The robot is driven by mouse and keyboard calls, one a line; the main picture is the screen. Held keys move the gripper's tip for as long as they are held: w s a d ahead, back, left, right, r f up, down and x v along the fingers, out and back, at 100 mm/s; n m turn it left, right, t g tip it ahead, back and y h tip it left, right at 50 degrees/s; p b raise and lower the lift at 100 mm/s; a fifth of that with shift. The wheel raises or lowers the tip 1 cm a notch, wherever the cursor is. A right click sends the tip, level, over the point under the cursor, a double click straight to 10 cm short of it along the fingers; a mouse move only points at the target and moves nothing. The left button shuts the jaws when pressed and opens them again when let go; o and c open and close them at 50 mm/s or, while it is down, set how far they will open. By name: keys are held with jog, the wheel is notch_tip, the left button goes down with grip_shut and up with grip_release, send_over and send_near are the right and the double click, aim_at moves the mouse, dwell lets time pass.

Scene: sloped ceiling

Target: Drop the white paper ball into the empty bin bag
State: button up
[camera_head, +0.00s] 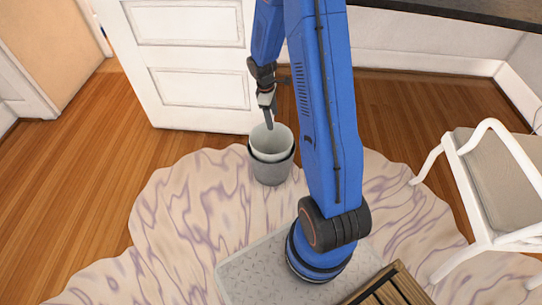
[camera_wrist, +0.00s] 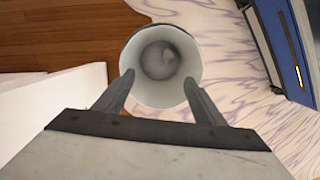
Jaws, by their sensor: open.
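A grey bin (camera_head: 272,175) stands upright on the patterned rug, with a pale bag or liner (camera_head: 272,137) showing inside its rim. My gripper (camera_head: 268,118) points down just above the bin's opening. In the wrist view the fingers of my gripper (camera_wrist: 159,82) are spread apart, with nothing between them, over the near part of the round opening. The pale liner (camera_wrist: 134,55) shows there too. A rounded grey shape with a lighter patch (camera_wrist: 168,58) shows at its bottom; I cannot tell whether it is the white paper ball or the liner's folds.
A white panelled door (camera_head: 190,60) stands behind the bin. A white chair (camera_head: 490,180) is at the right. The patterned rug (camera_head: 180,215) is clear left of the bin, with bare wood floor beyond.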

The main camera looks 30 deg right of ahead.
notch_tip(320, 180, up, 6)
jog(key=shift+w+a+r, duration=0.15)
jog(key=shift+w+a, duration=0.15)
jog(key=shift+w, duration=0.05)
dwell(0.4)
